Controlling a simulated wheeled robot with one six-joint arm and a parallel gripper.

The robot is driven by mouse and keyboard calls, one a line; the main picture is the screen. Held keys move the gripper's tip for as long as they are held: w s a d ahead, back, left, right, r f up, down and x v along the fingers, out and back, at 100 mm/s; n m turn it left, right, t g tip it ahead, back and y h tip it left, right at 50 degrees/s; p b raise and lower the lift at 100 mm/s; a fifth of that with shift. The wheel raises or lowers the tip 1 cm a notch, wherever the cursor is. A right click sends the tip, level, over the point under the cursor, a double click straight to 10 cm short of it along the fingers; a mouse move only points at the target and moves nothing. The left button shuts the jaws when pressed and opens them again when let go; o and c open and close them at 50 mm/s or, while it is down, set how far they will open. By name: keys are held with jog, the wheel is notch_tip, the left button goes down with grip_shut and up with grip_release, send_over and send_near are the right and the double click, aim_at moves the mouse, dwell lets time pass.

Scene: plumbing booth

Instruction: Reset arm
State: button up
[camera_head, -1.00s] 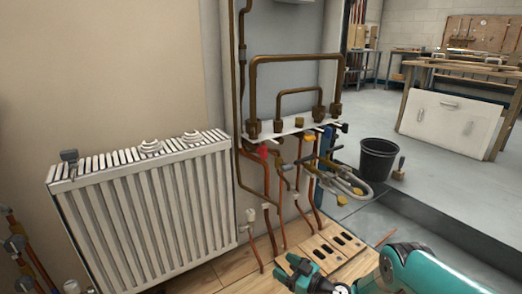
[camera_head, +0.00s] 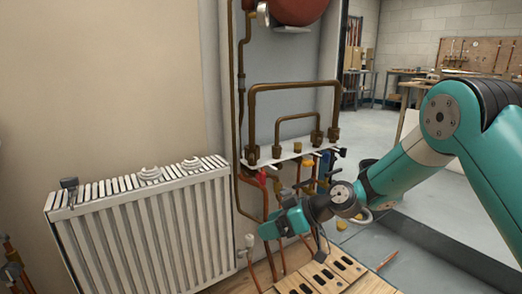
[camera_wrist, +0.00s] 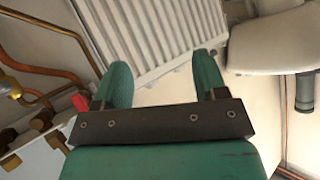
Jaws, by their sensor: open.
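My gripper (camera_head: 272,229) is in front of the pipework, to the right of the white radiator (camera_head: 150,230), with my arm reaching in from the right. In the wrist view my gripper (camera_wrist: 163,72) has two teal fingers spread apart with nothing between them. The radiator (camera_wrist: 165,30) shows beyond the fingers there. In the head view the gripper's small size hides the gap between its fingers.
Copper pipes and valves on a white rail (camera_head: 290,152) stand behind my arm. A slotted wooden board (camera_head: 322,275) lies below. A red tank (camera_head: 296,10) hangs above. A workbench (camera_head: 430,80) stands far right, with open grey floor before it.

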jog(key=s+d+r+m+g+h+p, duration=0.15)
jog(key=s+d+r+h, duration=0.25)
jog(key=s+r, duration=0.95)
jog(key=s+d+r+m+h, duration=0.15)
jog(key=s+d, duration=0.25)
jog(key=s, duration=0.5)
jog(key=s+d+f+m+h, duration=0.15)
jog(key=s+d, duration=0.25)
jog(key=s, duration=0.5)
notch_tip(320, 180, up, 39)
jog(key=p, duration=3.8)
jog(key=shift+w+m+g+h, duration=0.2)
jog(key=shift+m+g+h, duration=0.1)
jog(key=shift+m+g, duration=0.15)
jog(key=shift+d, duration=0.1)
